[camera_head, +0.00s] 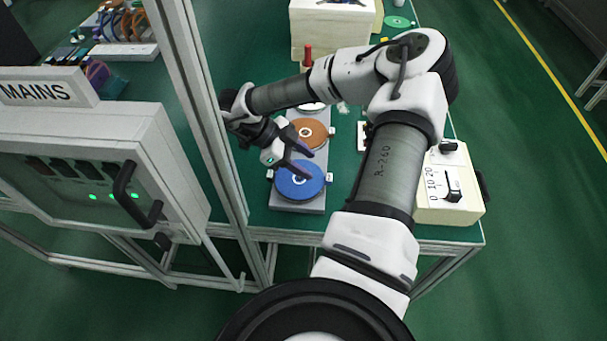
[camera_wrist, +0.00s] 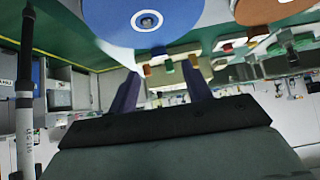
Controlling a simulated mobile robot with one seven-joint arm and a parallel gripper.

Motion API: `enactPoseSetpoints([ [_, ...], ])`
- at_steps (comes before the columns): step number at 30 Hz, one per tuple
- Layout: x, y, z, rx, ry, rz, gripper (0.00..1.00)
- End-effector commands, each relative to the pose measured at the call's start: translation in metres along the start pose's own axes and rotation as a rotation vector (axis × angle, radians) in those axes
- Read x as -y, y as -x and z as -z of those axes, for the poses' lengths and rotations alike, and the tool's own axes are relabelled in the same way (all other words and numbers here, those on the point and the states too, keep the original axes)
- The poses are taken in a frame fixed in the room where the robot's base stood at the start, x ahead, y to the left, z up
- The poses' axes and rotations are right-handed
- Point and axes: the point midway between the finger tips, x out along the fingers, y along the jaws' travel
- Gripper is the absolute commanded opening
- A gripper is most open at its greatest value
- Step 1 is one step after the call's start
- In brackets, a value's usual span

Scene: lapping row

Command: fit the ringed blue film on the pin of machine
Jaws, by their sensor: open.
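A blue film disc (camera_head: 310,190) with a white ring at its centre lies on the near end of a long grey base (camera_head: 312,208). It also shows at the top of the wrist view (camera_wrist: 115,12). My gripper (camera_head: 305,163) is open, with its dark fingers reaching over the far part of the blue disc in the head view. In the wrist view my fingers (camera_wrist: 158,70) are apart with nothing held between them, below the disc's edge. I cannot tell whether a finger touches the disc. I cannot make out which pin belongs to the machine.
An orange disc (camera_head: 312,137) lies behind the blue one, with a white disc (camera_head: 312,107) farther back. A cream box with a dial (camera_head: 448,190) stands at the table's right. The MAINS cabinet (camera_head: 90,150) and a metal frame post (camera_head: 192,95) stand at left.

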Motion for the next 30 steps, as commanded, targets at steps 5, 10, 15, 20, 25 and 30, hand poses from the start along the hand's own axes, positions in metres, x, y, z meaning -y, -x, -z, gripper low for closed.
enactPoseSetpoints([
  [5, -0.001, -0.012, 0.001, 0.0, 0.001, -0.001, 0.49],
  [10, -0.002, -0.031, 0.005, 0.001, 0.001, -0.004, 0.49],
  [15, -0.002, -0.055, 0.004, 0.001, 0.001, -0.003, 0.49],
  [20, -0.002, -0.063, 0.002, 0.0, 0.001, 0.0, 0.49],
  [25, -0.002, -0.063, 0.002, 0.0, 0.0, 0.0, 0.48],
  [30, -0.002, -0.062, 0.002, 0.0, 0.0, 0.0, 0.26],
])
